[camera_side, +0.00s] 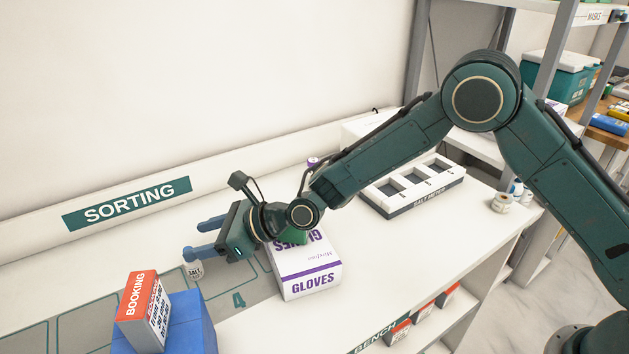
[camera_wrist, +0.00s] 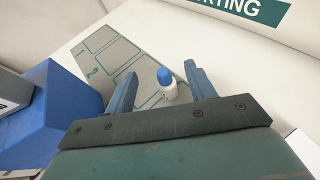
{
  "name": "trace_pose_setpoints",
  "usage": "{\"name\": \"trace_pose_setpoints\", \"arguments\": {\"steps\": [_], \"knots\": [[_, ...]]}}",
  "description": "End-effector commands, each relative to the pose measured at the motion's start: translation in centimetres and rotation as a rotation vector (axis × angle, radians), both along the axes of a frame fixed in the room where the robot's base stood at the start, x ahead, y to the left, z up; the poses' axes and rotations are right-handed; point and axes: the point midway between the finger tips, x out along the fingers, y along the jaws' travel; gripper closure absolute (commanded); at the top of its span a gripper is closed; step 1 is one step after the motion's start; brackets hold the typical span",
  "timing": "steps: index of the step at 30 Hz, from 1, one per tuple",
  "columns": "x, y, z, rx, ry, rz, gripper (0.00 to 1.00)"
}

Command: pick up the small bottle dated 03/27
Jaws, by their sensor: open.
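A small white bottle (camera_side: 195,270) stands upright on the grey numbered mat (camera_side: 255,292) in the side view. Its label seems to read "SALT"; I cannot read a date on it. In the wrist view the bottle (camera_wrist: 168,92) has a blue cap and shows between my two blue fingers, a little beyond them. My gripper (camera_side: 197,238) is open and empty, reaching left, with its lower finger covering the bottle's top in the side view. The open fingers also show in the wrist view (camera_wrist: 161,74).
A white and purple gloves box (camera_side: 310,281) lies beneath my wrist. A red and white booking box (camera_side: 143,305) stands on a blue block (camera_side: 200,325) at the front left. A white slotted tray (camera_side: 425,200) and small bottles (camera_side: 502,203) are farther right. A purple-topped item (camera_side: 314,162) sits behind my arm.

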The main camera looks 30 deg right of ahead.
Motion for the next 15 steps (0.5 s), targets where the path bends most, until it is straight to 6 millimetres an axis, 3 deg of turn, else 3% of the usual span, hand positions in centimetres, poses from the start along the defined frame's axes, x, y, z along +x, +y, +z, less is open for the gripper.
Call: {"name": "trace_pose_setpoints", "arguments": {"steps": [6,15], "knots": [[0.0,0.0,-2.0,-0.001,0.001,0.000,0.45],[0.0,0.0,-2.5,-0.001,-0.001,-0.001,0.45]]}}
